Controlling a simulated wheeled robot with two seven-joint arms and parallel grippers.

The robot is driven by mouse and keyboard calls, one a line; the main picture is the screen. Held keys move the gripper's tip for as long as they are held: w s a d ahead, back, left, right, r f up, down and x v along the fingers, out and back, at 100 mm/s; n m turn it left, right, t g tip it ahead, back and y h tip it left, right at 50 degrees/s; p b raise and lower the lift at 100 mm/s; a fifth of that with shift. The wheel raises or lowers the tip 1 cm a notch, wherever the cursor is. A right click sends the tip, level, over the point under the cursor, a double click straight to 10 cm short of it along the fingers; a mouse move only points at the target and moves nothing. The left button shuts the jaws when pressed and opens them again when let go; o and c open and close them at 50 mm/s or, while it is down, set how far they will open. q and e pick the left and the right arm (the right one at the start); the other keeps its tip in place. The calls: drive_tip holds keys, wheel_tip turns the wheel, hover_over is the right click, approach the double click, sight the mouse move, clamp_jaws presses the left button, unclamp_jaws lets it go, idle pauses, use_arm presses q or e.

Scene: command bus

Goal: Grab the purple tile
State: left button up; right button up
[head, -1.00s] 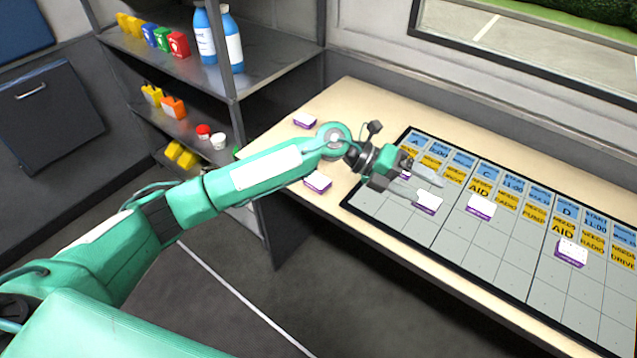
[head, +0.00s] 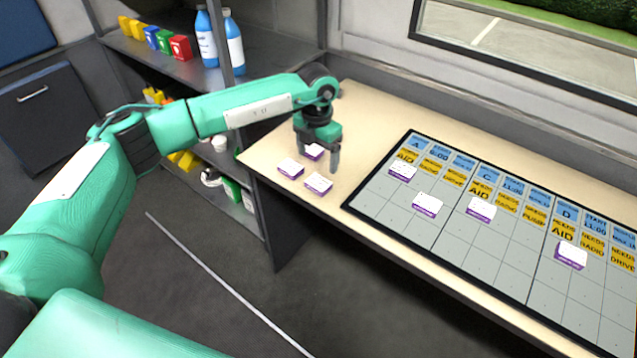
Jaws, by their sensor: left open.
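Several small white-topped tiles with purple sides lie about. Three are on the bare left end of the table: a left tile (head: 291,169), a front tile (head: 318,185) and a rear tile (head: 313,152). My left gripper (head: 318,158) points down over this group with its fingers apart. The rear tile shows between and behind the fingers, partly hidden by them. I cannot tell whether the fingers touch it. More such tiles lie on the board, including one near its left end (head: 403,172) and another (head: 427,205). My right gripper is not in view.
The gridded board (head: 378,203) with blue and yellow labels covers the table's middle and right. A wall and window sill run behind the table (head: 362,118). A metal shelf (head: 270,72) with bottles and coloured boxes stands at the left.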

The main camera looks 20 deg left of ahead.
sight(319, 182)
use_arm(q)
wheel_tip(319, 182, down, 4)
drive_tip(key=shift+d+r+p, duration=0.1)
drive_tip(key=shift+r+p, duration=0.15)
drive_tip(key=shift+p, duration=0.05)
wheel_tip(319, 182, down, 4)
drive_tip(key=shift+s+d+r+p, duration=0.1)
drive_tip(key=shift+r+p, duration=0.1)
drive_tip(key=shift+p, duration=0.35)
drive_tip(key=shift+f, duration=0.55)
drive_tip(key=c, duration=1)
drive_tip(key=shift+c, duration=0.5)
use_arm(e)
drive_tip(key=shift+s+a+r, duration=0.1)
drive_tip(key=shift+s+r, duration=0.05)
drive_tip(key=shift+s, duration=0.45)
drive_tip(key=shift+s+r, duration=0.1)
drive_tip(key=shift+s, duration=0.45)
use_arm(q)
drive_tip(key=shift+r, duration=0.1)
